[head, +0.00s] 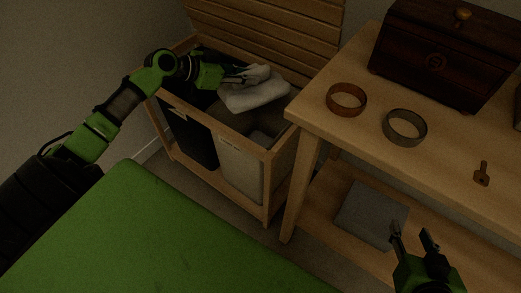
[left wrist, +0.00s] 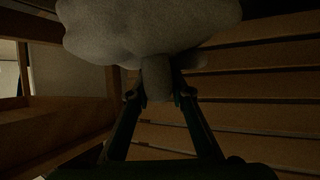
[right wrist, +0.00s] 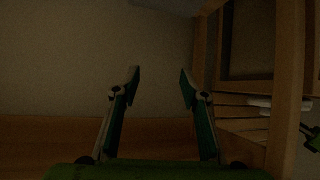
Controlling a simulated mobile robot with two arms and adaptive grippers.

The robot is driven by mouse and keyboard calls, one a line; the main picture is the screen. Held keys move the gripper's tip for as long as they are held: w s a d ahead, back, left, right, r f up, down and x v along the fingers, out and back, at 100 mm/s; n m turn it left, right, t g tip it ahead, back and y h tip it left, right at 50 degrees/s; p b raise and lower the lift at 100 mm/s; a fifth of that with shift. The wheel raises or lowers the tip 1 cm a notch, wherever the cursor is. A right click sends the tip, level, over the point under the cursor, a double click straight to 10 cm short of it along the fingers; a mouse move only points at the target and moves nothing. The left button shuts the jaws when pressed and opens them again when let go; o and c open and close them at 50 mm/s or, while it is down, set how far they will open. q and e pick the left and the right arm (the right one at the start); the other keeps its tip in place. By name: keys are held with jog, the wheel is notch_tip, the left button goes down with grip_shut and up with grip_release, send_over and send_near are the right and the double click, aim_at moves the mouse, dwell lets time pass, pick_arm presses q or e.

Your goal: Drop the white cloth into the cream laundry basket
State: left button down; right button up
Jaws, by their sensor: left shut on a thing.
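The white cloth (head: 256,91) hangs bunched in my left gripper (head: 243,77), which is shut on it, above the opening of the cream laundry basket (head: 240,165). In the left wrist view the cloth (left wrist: 150,25) bulges over the fingertips of my left gripper (left wrist: 160,90). The cream basket sits in the right half of a wooden frame, and the cloth hides part of its opening. My right gripper (head: 412,236) is open and empty at the lower right; its fingers stand apart in the right wrist view (right wrist: 160,85).
A black basket (head: 190,135) fills the frame's left half. A wooden table (head: 330,125) to the right holds two rings (head: 346,99) (head: 405,127), a key-like piece (head: 482,173) and a dark chest (head: 445,60). A grey folded item (head: 371,213) lies on its lower shelf.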

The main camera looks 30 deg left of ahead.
pick_arm(q)
jog(key=shift+f+b, duration=0.4)
jog(key=shift+f, duration=0.15)
pick_arm(e)
jog(key=shift+w+a+r+t+y, duration=0.15)
jog(key=shift+w+a+r+t, duration=0.1)
jog(key=shift+w+r+t, duration=0.35)
jog(key=shift+w+a+r+t+y, duration=0.1)
jog(key=shift+w+a+r+t, duration=0.2)
jog(key=shift+r, duration=0.55)
jog(key=shift+w+a+r+t+y, duration=0.15)
jog(key=shift+w+r+t, duration=0.15)
jog(key=shift+w+r, duration=0.35)
jog(key=shift+s, duration=0.1)
pick_arm(q)
jog(key=c, duration=1.7)
grip_release()
jog(key=v, duration=1.2)
jog(key=shift+s, duration=0.1)
pick_arm(e)
jog(key=shift+s, duration=0.1)
